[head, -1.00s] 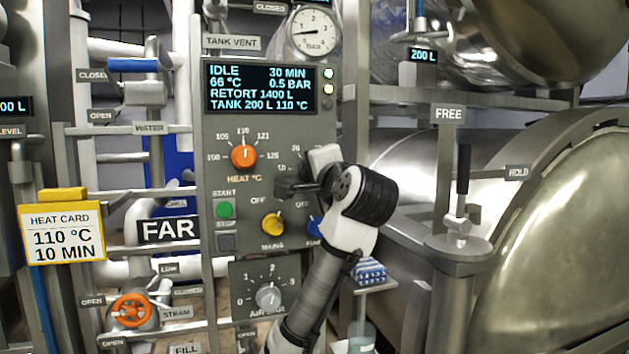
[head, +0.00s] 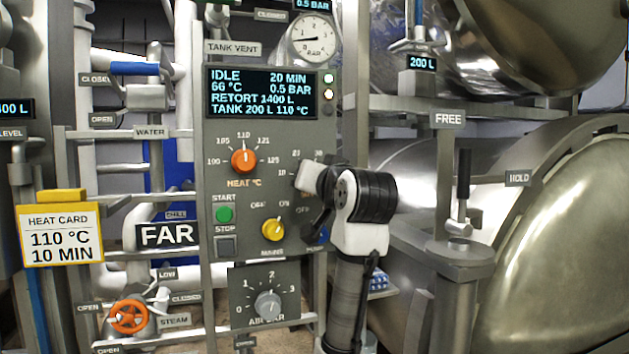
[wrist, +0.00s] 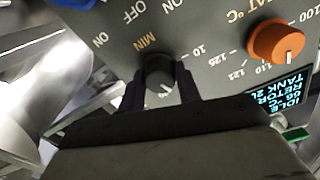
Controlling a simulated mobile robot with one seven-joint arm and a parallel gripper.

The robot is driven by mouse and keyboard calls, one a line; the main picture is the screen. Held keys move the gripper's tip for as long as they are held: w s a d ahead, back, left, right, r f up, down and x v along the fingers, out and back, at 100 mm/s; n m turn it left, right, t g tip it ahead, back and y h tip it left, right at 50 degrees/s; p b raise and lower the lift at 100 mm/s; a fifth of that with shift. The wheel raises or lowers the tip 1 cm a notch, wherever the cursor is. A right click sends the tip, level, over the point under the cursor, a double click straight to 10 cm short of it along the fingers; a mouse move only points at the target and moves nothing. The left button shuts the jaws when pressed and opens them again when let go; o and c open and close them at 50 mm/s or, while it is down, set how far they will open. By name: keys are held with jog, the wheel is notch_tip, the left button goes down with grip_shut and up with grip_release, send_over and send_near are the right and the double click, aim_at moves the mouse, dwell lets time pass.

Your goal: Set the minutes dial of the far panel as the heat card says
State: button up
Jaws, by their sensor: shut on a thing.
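The far panel (head: 217,142) carries a display (head: 262,92) reading IDLE, 20 MIN, 66 °C, 0.5 BAR. The heat card (head: 61,236) at the left reads 110 °C and 10 MIN. The minutes dial (wrist: 160,72) is a dark knob with a white pointer mark, seen in the wrist view beside the label MIN. My gripper (wrist: 161,88) is shut on this dial, one finger on each side. In the head view my wrist hides the dial. The orange heat dial (head: 244,160) points at 110.
The green start button (head: 224,214), grey stop button (head: 225,246) and yellow mains knob (head: 273,230) sit below the heat dial. The air bar dial (head: 268,304) is lower. A lever (head: 462,190) between FREE and HOLD signs stands right of my arm.

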jog(key=n, duration=1.2)
jog(key=shift+n, duration=0.3)
jog(key=shift+f, duration=0.1)
dwell(0.3)
jog(key=o, duration=1)
jog(key=shift+c, duration=0.2)
jog(key=b+v, duration=0.4)
jog(key=v, duration=1)
jog(key=shift+w+a, duration=0.1)
